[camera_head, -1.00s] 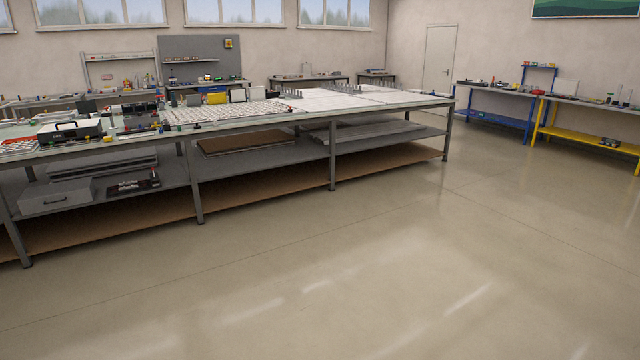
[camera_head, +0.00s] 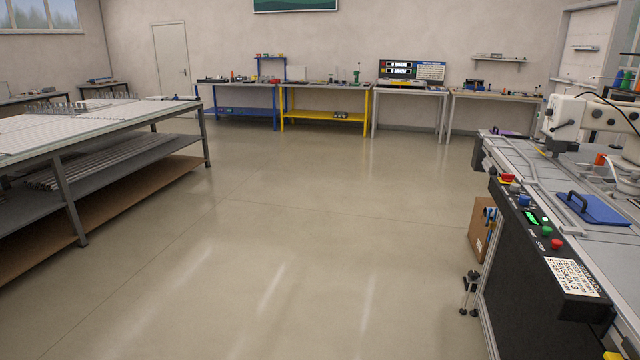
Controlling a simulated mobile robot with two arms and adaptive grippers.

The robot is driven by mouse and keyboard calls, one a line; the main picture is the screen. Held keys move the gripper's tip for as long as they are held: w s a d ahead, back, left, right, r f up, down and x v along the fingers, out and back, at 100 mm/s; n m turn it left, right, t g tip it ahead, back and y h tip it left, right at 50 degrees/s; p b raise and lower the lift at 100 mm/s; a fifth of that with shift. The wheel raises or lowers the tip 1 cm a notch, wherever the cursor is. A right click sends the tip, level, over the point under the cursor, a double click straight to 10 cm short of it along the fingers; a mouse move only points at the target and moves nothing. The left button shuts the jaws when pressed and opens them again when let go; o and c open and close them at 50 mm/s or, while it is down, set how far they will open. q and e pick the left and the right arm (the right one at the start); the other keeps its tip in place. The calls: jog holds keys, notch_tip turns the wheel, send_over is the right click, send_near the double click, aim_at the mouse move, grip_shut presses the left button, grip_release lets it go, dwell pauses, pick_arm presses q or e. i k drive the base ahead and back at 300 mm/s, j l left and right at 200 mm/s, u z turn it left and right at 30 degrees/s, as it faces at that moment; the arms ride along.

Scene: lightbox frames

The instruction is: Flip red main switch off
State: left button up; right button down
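A machine with a black control panel (camera_head: 535,262) stands at the right. A red knob on a yellow base (camera_head: 507,179) sits at the far end of this panel. It looks like a red switch, but its position is too small to read. A red button (camera_head: 556,243) and a green button (camera_head: 546,230) sit nearer on the panel, past a small green display (camera_head: 530,217). A blue knob (camera_head: 524,201) is between the display and the red knob. Neither of my grippers is in view.
A long grey workbench (camera_head: 65,165) stands at the left. Blue (camera_head: 240,112) and yellow (camera_head: 325,115) benches line the back wall. A cardboard box (camera_head: 481,228) is beside the machine. The floor (camera_head: 290,250) between is clear.

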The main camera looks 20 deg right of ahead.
aim_at(507, 177)
jog(key=i+l+z, duration=0.25)
jog(key=i+z, duration=0.15)
jog(key=i, duration=0.2)
jog(key=i+z, duration=0.45)
jog(key=i+j+z, duration=0.15)
jog(key=i+z, duration=0.25)
jog(key=i, duration=0.3)
jog(key=i+z, duration=0.2)
jog(key=i, duration=0.25)
jog(key=i+j+z, duration=0.25)
jog(key=i, duration=0.15)
jog(key=l, duration=0.05)
